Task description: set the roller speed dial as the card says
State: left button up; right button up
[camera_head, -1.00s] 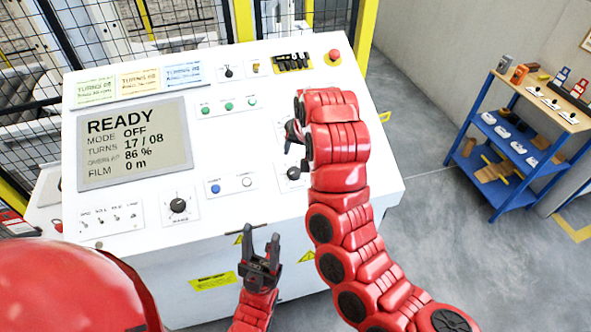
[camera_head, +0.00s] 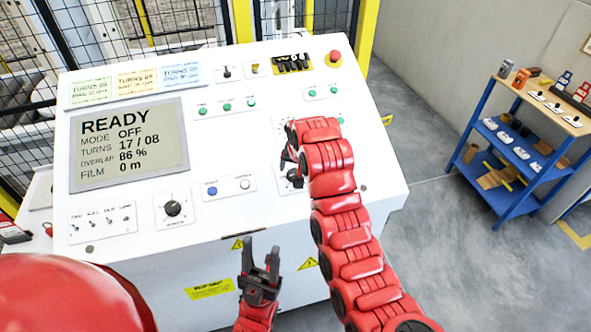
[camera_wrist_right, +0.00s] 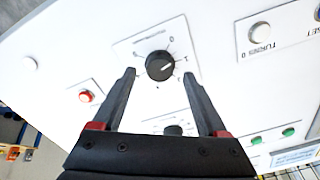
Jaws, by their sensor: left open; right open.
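A black dial knob (camera_wrist_right: 160,66) with a white pointer mark sits on a white scale plate in the right wrist view. The pointer tilts right and slightly up there; the dial's name is too blurred to read. My right gripper (camera_wrist_right: 159,74) is open, its fingertips on either side of this knob, with no clear contact. In the head view this dial (camera_head: 295,178) is partly behind my right arm. A second dial (camera_wrist_right: 173,130) is partly hidden between the fingers. Green, yellow (camera_head: 137,80) and blue cards stand at the panel's upper left. My left gripper (camera_head: 261,255) is open and empty before the panel.
The screen (camera_head: 128,143) reads READY, MODE OFF, TURNS 17 / 08, OVERLAP 86 %, FILM 0 m. Another dial (camera_head: 172,208), toggle switches and push buttons share the panel. A red emergency button (camera_head: 335,56) is at the top right. A blue shelf cart (camera_head: 517,205) stands right.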

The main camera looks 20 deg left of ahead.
jog(key=shift+x, duration=0.9)
grip_shut()
